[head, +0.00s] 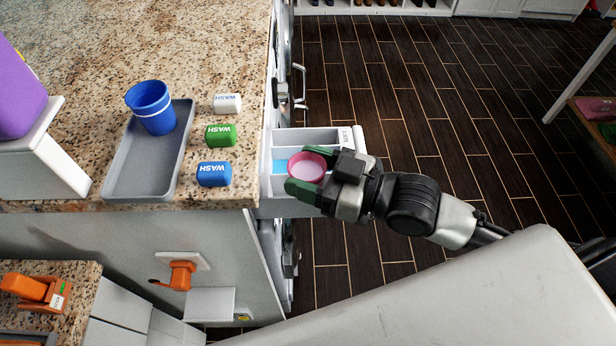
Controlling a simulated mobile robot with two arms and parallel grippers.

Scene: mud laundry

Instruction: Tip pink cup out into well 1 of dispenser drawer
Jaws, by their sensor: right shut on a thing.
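The pink cup (307,167) is in my right gripper (308,172), which is shut on it. Pale content shows inside the cup, and it looks close to upright, its mouth facing up toward the head camera. The cup is over the open dispenser drawer (266,166), which sticks out from the machine under the counter's right edge. The drawer has several wells split by white dividers, and blue shows in one beside the cup. The cup and gripper hide the drawer's near part. I cannot tell which well is number 1. My left gripper is not in view.
On the granite counter (190,40) stand a grey tray (125,180) with a blue cup (152,107), and white (227,103), green (220,135) and blue (213,174) WASH blocks near the drawer. A purple container (18,85) is at left. Dark floor (430,120) lies open at right.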

